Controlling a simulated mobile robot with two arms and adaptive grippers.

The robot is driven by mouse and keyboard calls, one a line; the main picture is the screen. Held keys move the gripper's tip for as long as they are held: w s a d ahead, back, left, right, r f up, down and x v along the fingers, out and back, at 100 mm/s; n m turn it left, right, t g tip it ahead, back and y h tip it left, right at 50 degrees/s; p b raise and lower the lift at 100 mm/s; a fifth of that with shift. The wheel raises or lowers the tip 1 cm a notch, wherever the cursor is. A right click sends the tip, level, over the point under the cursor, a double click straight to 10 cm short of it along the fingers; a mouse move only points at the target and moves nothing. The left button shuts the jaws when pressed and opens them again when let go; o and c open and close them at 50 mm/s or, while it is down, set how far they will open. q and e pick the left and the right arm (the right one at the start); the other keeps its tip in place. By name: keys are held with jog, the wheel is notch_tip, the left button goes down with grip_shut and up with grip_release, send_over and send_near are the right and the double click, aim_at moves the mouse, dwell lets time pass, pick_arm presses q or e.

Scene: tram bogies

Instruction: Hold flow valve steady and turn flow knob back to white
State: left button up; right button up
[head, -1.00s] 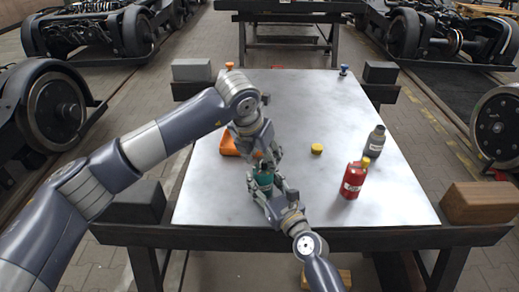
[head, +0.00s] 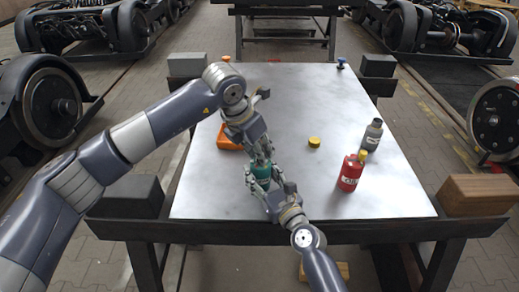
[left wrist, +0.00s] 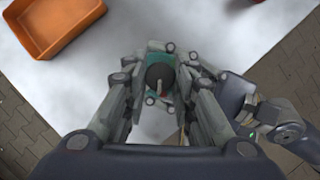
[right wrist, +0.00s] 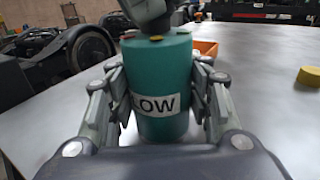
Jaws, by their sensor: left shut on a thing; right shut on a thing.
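The flow valve (head: 262,172) is a teal upright cylinder near the table's front left. In the right wrist view the valve (right wrist: 160,75) has a white label reading "LOW", its left part hidden by a finger, and red, yellow and green marks around its top. My right gripper (right wrist: 158,110) is shut on the valve body from the front. The flow knob (left wrist: 160,76) is dark and round with a pale pointer line, on top of the valve. My left gripper (head: 261,158) comes from above and is shut on the knob. I cannot make out a white mark.
An orange tray (head: 229,138) stands close behind the valve. A yellow cap (head: 314,142), a red bottle (head: 349,174) and a grey bottle (head: 373,137) stand to the right.

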pick_arm(q)
jog(key=shift+a+m, duration=0.1)
jog(key=shift+m, duration=0.3)
jog(key=shift+w, duration=0.1)
jog(key=m, duration=0.2)
jog(key=m+g+h, duration=0.1)
jog(key=m, duration=0.1)
jog(key=shift+w+a+g, duration=0.1)
jog(key=shift+g, duration=0.2)
jog(key=m+g, duration=0.1)
jog(key=m, duration=0.2)
jog(key=shift+w+m, duration=0.1)
jog(key=shift+m, duration=0.2)
pick_arm(e)
jog(key=shift+d, duration=0.1)
pick_arm(q)
jog(key=o, duration=1.1)
